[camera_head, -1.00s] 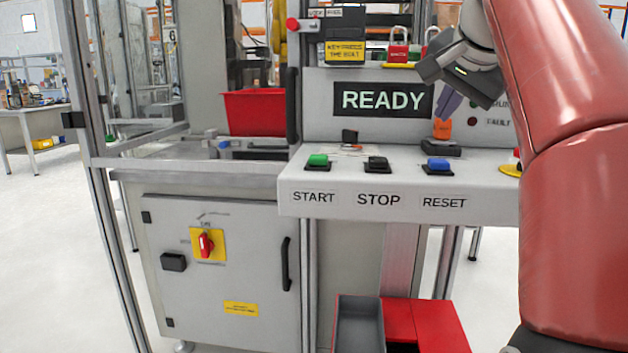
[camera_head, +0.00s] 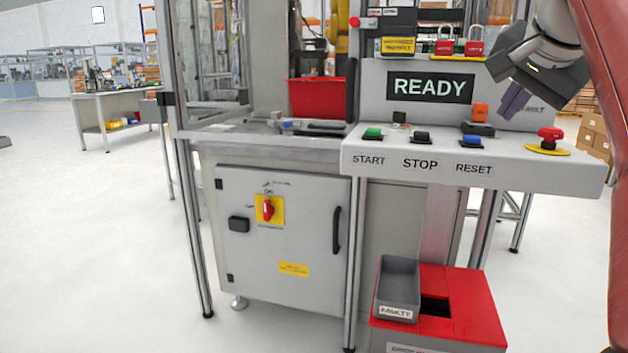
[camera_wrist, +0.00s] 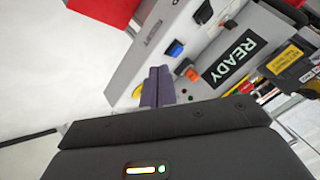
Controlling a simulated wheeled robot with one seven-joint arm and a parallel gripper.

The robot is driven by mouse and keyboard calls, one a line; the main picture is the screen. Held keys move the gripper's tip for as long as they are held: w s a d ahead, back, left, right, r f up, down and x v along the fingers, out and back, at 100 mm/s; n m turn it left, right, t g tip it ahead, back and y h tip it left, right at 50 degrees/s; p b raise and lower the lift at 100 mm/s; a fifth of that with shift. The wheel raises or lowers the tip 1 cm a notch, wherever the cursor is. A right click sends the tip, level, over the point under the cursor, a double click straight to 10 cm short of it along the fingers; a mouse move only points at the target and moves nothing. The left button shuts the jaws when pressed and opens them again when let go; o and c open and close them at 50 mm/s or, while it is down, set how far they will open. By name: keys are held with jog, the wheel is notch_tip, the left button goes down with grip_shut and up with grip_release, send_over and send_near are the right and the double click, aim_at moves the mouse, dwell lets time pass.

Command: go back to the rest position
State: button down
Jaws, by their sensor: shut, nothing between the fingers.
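My gripper (camera_head: 513,101) is at the upper right of the head view, in front of the right part of the control panel. Its purple fingers are together and empty, pointing down, and I see no contact with the panel. In the wrist view the shut fingers (camera_wrist: 158,86) show at the middle, with the panel beyond them. The panel desk (camera_head: 400,178) carries a green START button (camera_head: 373,133), a black STOP button (camera_head: 421,136) and a blue RESET button (camera_head: 471,140). The display (camera_head: 430,87) reads READY.
A red emergency knob (camera_head: 549,136) stands on the desk's right end. A grey cabinet (camera_head: 270,235) with a red switch is below left. A red box (camera_head: 462,300) with a grey tray (camera_head: 398,283) stands on the floor. The floor at left is clear.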

jog(key=s+a+f+n+g, duration=0.1)
jog(key=s+a+f+n, duration=0.2)
jog(key=f, duration=0.9)
jog(key=s+a+f+n+g+y, duration=0.1)
jog(key=s+a+f+n, duration=0.3)
jog(key=s+f, duration=0.5)
jog(key=s+a+f+n+g, duration=0.1)
jog(key=s+a+f+n, duration=0.2)
jog(key=f, duration=1.3)
jog(key=s+a, duration=0.3)
jog(key=shift+s+f+n+y, duration=0.3)
jog(key=shift+f+n, duration=0.05)
jog(key=shift+n, duration=0.05)
